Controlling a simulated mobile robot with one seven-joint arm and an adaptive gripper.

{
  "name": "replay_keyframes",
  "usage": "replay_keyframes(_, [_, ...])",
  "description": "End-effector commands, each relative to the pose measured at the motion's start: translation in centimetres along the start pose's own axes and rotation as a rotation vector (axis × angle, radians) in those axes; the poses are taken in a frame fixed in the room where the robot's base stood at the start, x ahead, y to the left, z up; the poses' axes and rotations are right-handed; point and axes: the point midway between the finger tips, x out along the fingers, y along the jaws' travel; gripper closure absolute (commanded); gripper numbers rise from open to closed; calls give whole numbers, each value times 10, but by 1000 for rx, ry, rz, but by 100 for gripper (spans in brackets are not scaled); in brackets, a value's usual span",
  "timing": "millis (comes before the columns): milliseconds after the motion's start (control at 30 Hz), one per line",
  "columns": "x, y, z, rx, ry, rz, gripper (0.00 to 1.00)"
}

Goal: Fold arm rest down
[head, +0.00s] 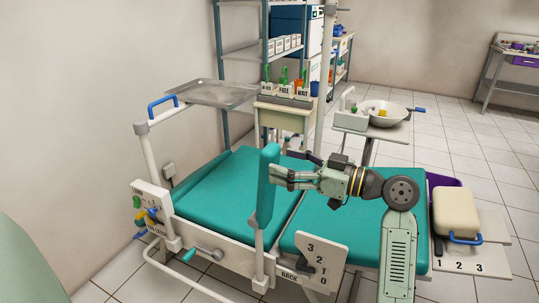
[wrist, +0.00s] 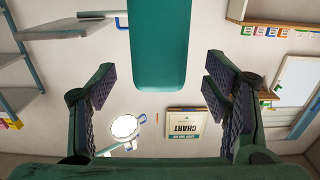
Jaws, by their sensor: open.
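The arm rest (head: 266,188) is a narrow teal pad standing upright on a pale post at the near side of the teal dental chair (head: 222,191). My gripper (head: 279,176) is just right of the pad in the head view, level with its upper half, fingers pointing left at it. In the wrist view, the arm rest (wrist: 157,45) comes down from the top edge, centred between the two open fingers (wrist: 158,82). The gripper is open and holds nothing. I cannot tell whether the pad touches a finger.
A white plate numbered 0 to 3 (head: 316,262) is beside the post's base. A lever with a teal grip (head: 201,253) is on the near side rail. A metal tray (head: 215,94) is at the back left. A stand with a white bowl (head: 381,113) is behind my arm.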

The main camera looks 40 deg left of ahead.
Motion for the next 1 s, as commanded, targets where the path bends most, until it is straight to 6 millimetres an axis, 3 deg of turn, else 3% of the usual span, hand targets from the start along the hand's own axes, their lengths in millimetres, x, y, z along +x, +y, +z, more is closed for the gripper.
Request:
replay_keyframes(100, [22,0,-2,1,0,-1,30])
replay_keyframes(300, [43,0,-1,1,0,1,30])
replay_keyframes(667, [48,1,0,0,0,2,30])
replay_keyframes(1000, [48,1,0,0,0,2,53])
